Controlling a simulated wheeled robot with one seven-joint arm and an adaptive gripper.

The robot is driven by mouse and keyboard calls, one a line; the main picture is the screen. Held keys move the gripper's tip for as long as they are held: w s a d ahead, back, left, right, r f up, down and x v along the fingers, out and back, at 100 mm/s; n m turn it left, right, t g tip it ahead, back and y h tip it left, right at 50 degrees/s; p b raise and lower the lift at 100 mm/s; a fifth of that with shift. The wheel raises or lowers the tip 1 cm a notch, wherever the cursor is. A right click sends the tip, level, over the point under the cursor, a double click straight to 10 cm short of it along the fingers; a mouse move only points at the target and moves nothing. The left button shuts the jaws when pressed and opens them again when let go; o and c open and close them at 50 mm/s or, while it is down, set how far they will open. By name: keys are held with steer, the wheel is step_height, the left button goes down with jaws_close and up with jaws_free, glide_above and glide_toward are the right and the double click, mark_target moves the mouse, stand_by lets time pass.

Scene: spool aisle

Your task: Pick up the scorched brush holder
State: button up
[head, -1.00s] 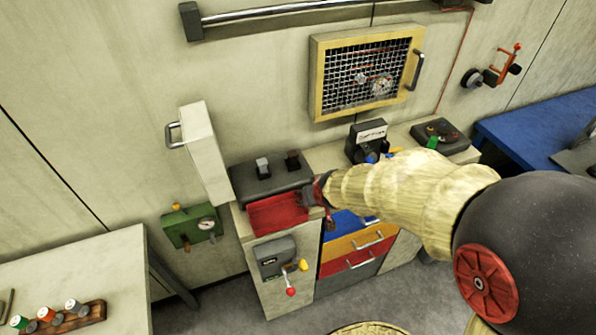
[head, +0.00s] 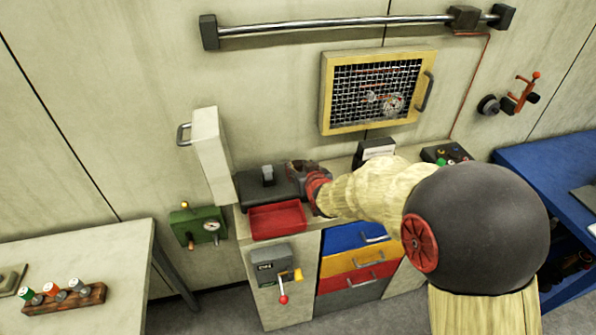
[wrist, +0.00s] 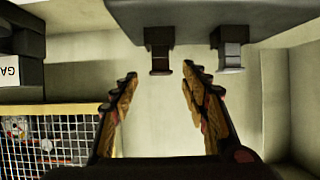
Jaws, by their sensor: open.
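The dark box (head: 250,187) stands on the cabinet top behind the red tray. In the wrist view two small blocks stick out from the dark box (wrist: 200,14): a dark brown one, which looks like the scorched brush holder (wrist: 160,58), and a paler grey one (wrist: 230,57). My gripper (wrist: 160,71) is open, and the brown holder appears between its fingertips, slightly beyond them. No contact is visible. In the head view my gripper (head: 299,169) is at the box's right end and hides the brown holder; the grey one (head: 268,175) shows to its left.
The red tray (head: 277,219) is empty in front of the box. A tall pale door (head: 212,157) stands open at the left. A mesh-fronted yellow frame (head: 328,92) hangs on the wall behind. A lever box (head: 270,263) is on the cabinet front.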

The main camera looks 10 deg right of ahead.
mark_target(298, 164)
steer(key=x, duration=0.4)
steer(key=shift+b, duration=0.3)
steer(key=shift+c, duration=0.6)
jaws_close()
